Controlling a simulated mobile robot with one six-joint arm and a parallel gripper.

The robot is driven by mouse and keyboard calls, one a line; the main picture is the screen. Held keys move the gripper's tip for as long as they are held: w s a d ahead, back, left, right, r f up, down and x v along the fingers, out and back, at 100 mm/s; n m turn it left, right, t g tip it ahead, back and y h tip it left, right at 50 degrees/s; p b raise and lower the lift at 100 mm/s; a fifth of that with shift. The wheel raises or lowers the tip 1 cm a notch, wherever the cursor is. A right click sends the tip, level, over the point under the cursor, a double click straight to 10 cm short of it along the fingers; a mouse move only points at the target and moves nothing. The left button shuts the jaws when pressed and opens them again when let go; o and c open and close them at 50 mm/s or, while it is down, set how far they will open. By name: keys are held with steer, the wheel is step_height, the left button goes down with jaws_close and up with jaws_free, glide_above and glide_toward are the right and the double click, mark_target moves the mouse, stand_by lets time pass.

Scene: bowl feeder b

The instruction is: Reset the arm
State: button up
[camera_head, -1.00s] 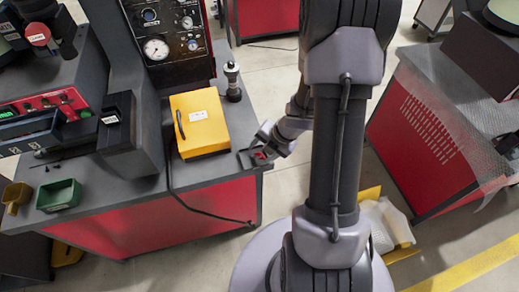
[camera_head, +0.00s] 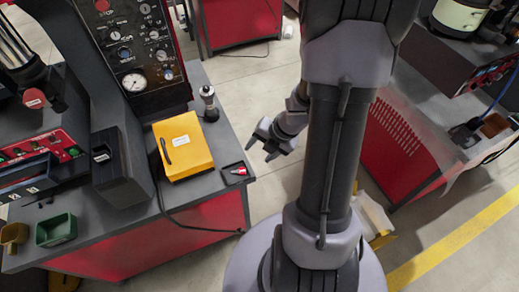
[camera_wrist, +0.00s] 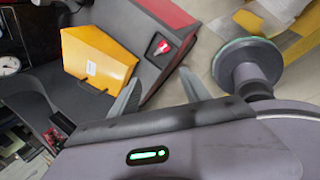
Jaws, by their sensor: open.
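My gripper (camera_head: 260,146) is off the right edge of the left workbench, over the floor gap, with its fingers apart. In the wrist view, my gripper (camera_wrist: 160,92) shows two spread fingers with nothing between them. A small dark tray holding a red item (camera_head: 240,171) lies on the bench's right corner, left of the gripper and apart from it. The same red item shows in the wrist view (camera_wrist: 162,46).
The left workbench (camera_head: 205,190) carries a yellow box (camera_head: 183,147), a dark gauge panel (camera_head: 135,45), a green bin (camera_head: 56,230) and a cylindrical metal device (camera_head: 209,104). A red bench (camera_head: 400,145) stands at right. Floor between the benches is mostly clear.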

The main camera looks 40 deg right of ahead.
steer(key=shift+w, duration=0.1)
steer(key=w+d+r+m+t+h+b, duration=0.2)
steer(key=w+d+r+m+h+b, duration=0.1)
steer(key=w+r+m, duration=0.15)
steer(key=s+a+r+m+h+b, duration=0.1)
steer(key=a+r+m+h+b, duration=0.35)
steer(key=r+m, duration=0.65)
steer(key=s+a+f+m+y+b, duration=0.1)
steer(key=s+a+m+y+b, duration=0.1)
steer(key=s+a+m, duration=0.4)
steer(key=s+a+m+y+b, duration=0.2)
steer(key=s+a+m+y, duration=0.3)
steer(key=a, duration=0.8)
steer(key=shift+s+a+f+m+g, duration=0.2)
steer(key=shift+s+f+m+g, duration=0.15)
steer(key=shift+s+m, duration=0.5)
